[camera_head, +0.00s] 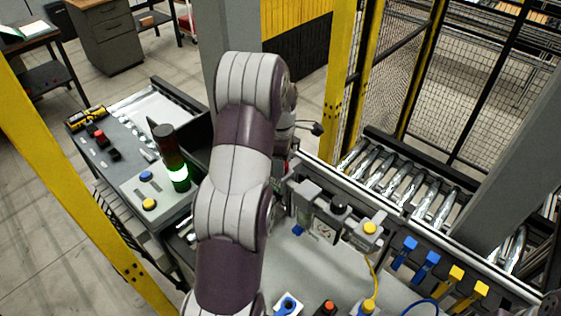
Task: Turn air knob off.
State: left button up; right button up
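An air unit with a round dial gauge (324,231) stands on the grey worktop right of my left arm. A black knob (339,208) sits on top of it, a blue part (298,231) at its lower left, and a yellow-capped fitting (369,229) on its right. I cannot tell for certain which part is the air knob or how it is turned. My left arm rises through the middle and bends down behind itself. My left gripper (308,187) is partly hidden, close to the unit's upper left; its opening and any contact are unclear. My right gripper is out of view.
Blue and yellow clips (430,264) line the worktop's right edge. A roller conveyor (400,185) and mesh fence lie behind. A signal light (177,170) glows green on the left bench.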

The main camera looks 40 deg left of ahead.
pick_arm(q)
jog(key=shift+f, duration=0.15)
jog(key=c, duration=0.4)
jog(key=shift+f+m, duration=0.1)
jog(key=shift+m, duration=0.2)
jog(key=shift+m+b, duration=0.5)
jog(key=shift+m, duration=0.4)
jog(key=m, duration=0.2)
jog(key=shift+m+b, duration=0.3)
jog(key=shift+b, duration=0.1)
jog(key=m+b, duration=0.1)
jog(key=m, duration=0.3)
jog(key=shift+s+m, duration=0.1)
jog(key=shift+m, duration=0.2)
jog(key=m, duration=0.5)
jog(key=shift+b, duration=0.35)
jog(key=shift+m, duration=0.3)
